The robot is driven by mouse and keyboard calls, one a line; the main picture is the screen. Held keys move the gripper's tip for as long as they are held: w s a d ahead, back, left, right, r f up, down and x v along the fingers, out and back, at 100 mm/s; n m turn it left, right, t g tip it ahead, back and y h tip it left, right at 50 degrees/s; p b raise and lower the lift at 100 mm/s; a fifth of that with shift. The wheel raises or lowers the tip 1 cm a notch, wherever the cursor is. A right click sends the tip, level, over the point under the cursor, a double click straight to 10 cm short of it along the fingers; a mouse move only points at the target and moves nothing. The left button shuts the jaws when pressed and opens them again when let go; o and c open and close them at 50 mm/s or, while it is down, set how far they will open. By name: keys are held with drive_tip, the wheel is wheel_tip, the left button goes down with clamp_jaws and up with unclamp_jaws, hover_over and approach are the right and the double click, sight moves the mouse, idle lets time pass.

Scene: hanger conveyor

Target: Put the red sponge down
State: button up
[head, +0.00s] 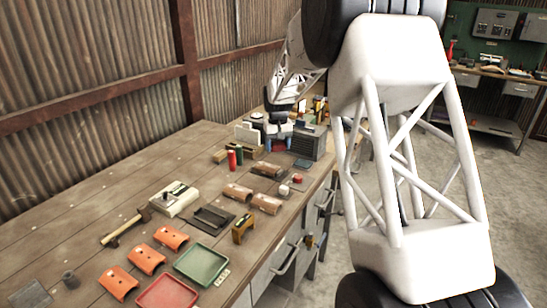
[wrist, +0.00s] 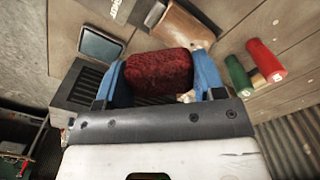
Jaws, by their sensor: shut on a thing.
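The red sponge (wrist: 157,73) is a dark red, rough block between the two blue fingers of my gripper (wrist: 161,75) in the wrist view. The gripper is shut on it, with one finger at each side. In the head view my gripper (head: 279,146) is at the far part of the wooden bench (head: 85,205), beside a grey vented box (head: 311,143). The sponge shows there only as a small red patch (head: 278,147) between the fingers. Its underside is hidden, and I cannot tell whether it touches anything below.
Red (head: 231,159) and green (head: 239,156) cylinders stand near my gripper. A small dark tray (head: 303,164) lies in front of the vented box. Brown curved pieces (head: 237,192), orange curved pieces (head: 172,237), a green tray (head: 201,264) and a red tray (head: 167,292) lie nearer.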

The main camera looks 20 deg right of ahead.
drive_tip(key=s+f, duration=0.1)
drive_tip(key=f, duration=0.1)
drive_tip(key=s+d+f, duration=0.1)
drive_tip(key=s+f, duration=0.2)
drive_tip(key=f, duration=0.1)
drive_tip(key=shift+s+d, duration=0.15)
hover_over(277, 159)
drive_tip(key=shift+f, duration=0.75)
idle(0.5)
drive_tip(key=shift+f, duration=0.1)
drive_tip(key=shift+f, duration=1.65)
drive_tip(key=shift+f, duration=0.15)
drive_tip(key=o, duration=0.9)
